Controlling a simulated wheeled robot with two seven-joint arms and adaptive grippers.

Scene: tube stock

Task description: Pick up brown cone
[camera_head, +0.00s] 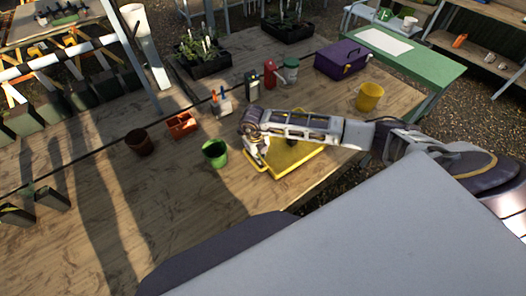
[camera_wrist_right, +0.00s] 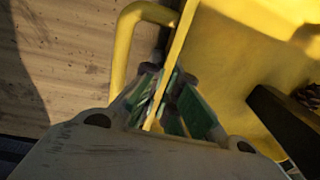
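A brown, rough, cone-like thing (camera_wrist_right: 308,96) shows only in part at the right edge of the right wrist view, by the yellow tray. A small dark thing (camera_head: 291,140) shows on the tray in the head view, too small to name surely. The yellow tray (camera_head: 295,164) lies at the table's near right side. My right gripper (camera_head: 256,148) is at its left side. In the right wrist view its fingers (camera_wrist_right: 166,80) are close together with the tray's thin yellow rim between them, apparently shut on it. My left gripper is not in view.
A green pot (camera_head: 215,154), a brown pot (camera_head: 139,142) and an orange container (camera_head: 182,125) stand left of the tray. A yellow bucket (camera_head: 369,97) and purple box (camera_head: 342,60) stand behind my right arm. The table's front left is mostly clear.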

